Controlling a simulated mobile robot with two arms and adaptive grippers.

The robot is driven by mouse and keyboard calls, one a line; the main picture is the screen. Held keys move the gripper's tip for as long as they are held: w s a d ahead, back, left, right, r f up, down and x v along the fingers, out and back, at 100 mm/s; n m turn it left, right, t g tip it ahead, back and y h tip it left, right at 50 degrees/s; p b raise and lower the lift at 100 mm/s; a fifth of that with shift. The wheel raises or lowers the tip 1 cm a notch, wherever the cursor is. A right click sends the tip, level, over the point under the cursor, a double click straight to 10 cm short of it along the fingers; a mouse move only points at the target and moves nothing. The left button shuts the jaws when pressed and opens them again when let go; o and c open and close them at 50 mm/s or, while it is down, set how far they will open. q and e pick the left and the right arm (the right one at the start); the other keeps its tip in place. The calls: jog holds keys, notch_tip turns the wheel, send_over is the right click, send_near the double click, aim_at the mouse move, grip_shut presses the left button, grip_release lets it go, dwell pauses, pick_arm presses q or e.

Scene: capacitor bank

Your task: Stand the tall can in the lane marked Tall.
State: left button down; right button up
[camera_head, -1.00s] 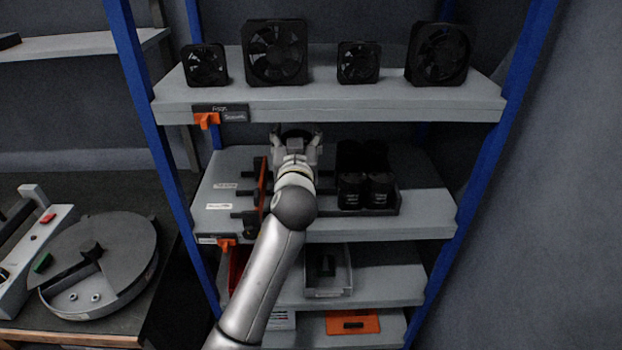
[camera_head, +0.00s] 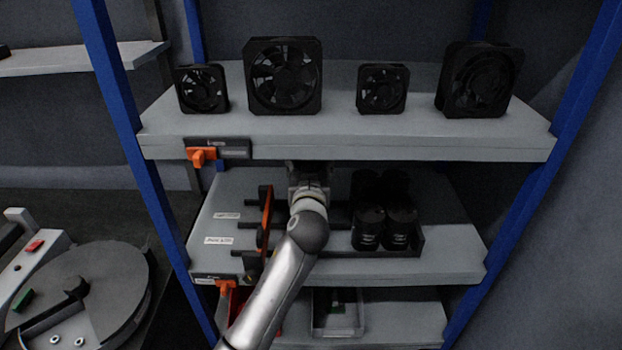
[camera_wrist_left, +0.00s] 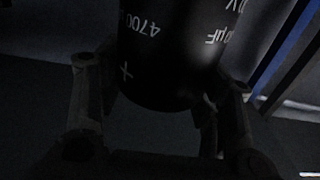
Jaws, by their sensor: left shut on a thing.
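A black can with white print, including "4700", "µF" and a plus sign, fills the upper middle of the left wrist view (camera_wrist_left: 170,50). My left gripper (camera_wrist_left: 160,105) is shut on it, with a finger on either side. In the head view my left gripper (camera_head: 308,178) reaches over the middle shelf (camera_head: 450,235), just under the upper shelf's front edge, which hides the can. White lane labels (camera_head: 218,240) lie at the left of the middle shelf; their words are too small to read. Dark lane dividers (camera_head: 245,226) stand beside them. My right gripper is not seen.
Several black cans (camera_head: 383,225) stand in a dark tray right of my arm. An orange upright plate (camera_head: 266,222) stands close to its left. Several fans (camera_head: 283,75) stand on the upper shelf (camera_head: 340,145), low above my gripper.

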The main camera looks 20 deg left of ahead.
pick_arm(q)
notch_tip(320, 180, down, 4)
jog(key=shift+r, duration=0.15)
jog(key=shift+f, duration=0.25)
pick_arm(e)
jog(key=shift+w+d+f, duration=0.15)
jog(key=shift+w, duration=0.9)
pick_arm(q)
jog(key=shift+f+b, duration=0.1)
jog(key=shift+b, duration=0.2)
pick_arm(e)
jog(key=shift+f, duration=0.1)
pick_arm(q)
jog(key=c, duration=0.8)
grip_release()
jog(key=shift+f, duration=0.1)
jog(key=o, duration=0.4)
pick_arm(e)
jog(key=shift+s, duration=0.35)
